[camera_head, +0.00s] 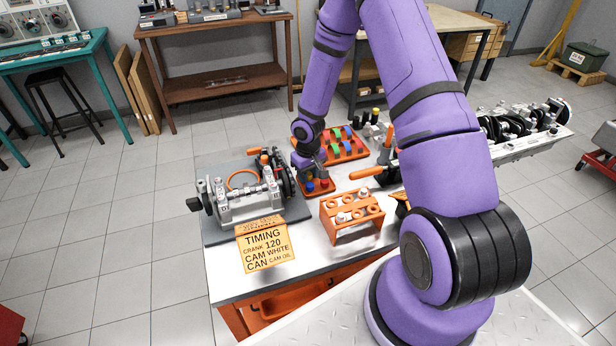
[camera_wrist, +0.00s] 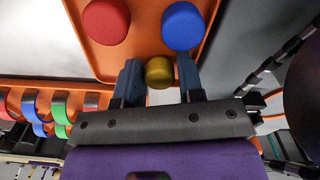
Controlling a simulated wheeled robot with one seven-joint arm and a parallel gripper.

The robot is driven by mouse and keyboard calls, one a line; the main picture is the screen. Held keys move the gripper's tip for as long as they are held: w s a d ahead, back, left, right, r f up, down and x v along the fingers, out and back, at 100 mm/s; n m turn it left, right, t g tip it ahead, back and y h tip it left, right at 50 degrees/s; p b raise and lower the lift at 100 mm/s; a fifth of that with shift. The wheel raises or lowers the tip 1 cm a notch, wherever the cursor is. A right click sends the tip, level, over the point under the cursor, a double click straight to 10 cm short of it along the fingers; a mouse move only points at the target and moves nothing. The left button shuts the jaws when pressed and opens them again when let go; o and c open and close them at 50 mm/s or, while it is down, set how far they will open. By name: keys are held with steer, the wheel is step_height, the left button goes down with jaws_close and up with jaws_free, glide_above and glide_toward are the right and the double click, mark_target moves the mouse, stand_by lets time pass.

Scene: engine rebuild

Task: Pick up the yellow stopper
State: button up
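The yellow stopper (camera_wrist: 159,72) shows in the wrist view as a small dull-yellow round top over the orange tray (camera_wrist: 138,66). It lies between the two fingers of my gripper (camera_wrist: 161,82), with only narrow gaps visible at its sides; I see no clear grip on it. The fingers are apart. In the head view my gripper (camera_head: 310,166) points down at the small orange tray on the bench, and the yellow stopper cannot be made out there.
A red stopper (camera_wrist: 106,21) and a blue stopper (camera_wrist: 183,25) stand close beyond the fingertips. A rack of coloured pieces (camera_head: 345,142) is behind the tray. A crankshaft assembly (camera_head: 245,195) stands left, and an orange stand (camera_head: 352,212) stands in front, to the right.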

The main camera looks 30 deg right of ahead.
jaws_close()
step_height(320, 180, up, 9)
steer(key=shift+r, duration=0.55)
steer(key=shift+a, duration=0.1)
stand_by(0.4)
